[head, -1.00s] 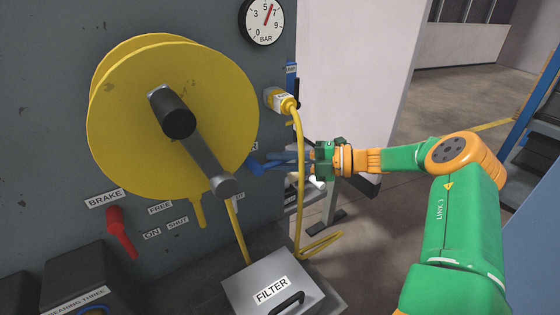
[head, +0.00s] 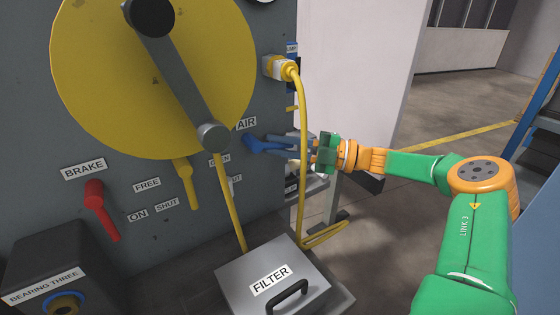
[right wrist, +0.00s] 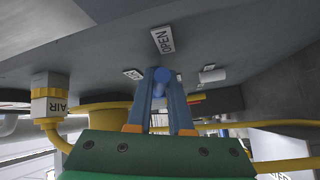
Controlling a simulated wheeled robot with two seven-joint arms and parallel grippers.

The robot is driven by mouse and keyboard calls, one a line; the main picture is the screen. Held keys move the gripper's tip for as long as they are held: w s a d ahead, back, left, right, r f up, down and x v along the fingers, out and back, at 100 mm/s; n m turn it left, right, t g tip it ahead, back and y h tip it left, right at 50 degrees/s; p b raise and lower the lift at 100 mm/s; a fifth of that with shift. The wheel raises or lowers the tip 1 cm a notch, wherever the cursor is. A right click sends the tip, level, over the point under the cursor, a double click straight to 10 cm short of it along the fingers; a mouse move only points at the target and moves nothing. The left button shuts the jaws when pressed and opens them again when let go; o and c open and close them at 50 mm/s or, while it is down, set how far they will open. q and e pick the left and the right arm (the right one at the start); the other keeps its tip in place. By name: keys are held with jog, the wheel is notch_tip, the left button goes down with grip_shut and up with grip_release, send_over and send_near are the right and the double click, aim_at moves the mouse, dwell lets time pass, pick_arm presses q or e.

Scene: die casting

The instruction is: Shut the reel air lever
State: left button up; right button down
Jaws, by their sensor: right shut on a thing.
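The blue air lever (head: 254,144) sits on the grey panel below the AIR label (head: 246,123), right of the yellow reel (head: 150,90). Its handle points right in the head view. My right gripper (head: 275,147) reaches it from the right, with its blue-grey fingers shut on the handle. In the right wrist view the blue lever (right wrist: 161,77) shows between the two fingertips, under an OPEN label (right wrist: 163,40). My left gripper is out of view.
A yellow hose (head: 303,150) hangs from a yellow fitting (head: 281,68) and passes close to my right gripper. A red brake lever (head: 100,208) and a yellow lever (head: 187,183) are to the left. A grey FILTER box (head: 250,297) stands below.

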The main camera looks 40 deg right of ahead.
jog(key=shift+a+f+m+t+y+b, duration=0.2)
jog(key=shift+f+m+t+b, duration=0.4)
jog(key=shift+b, duration=1.05)
jog(key=shift+a+f+m+t+y+b, duration=0.25)
jog(key=shift+m+t+b, duration=0.6)
jog(key=shift+b, duration=0.8)
jog(key=c, duration=0.8)
grip_release()
jog(key=shift+c, duration=0.2)
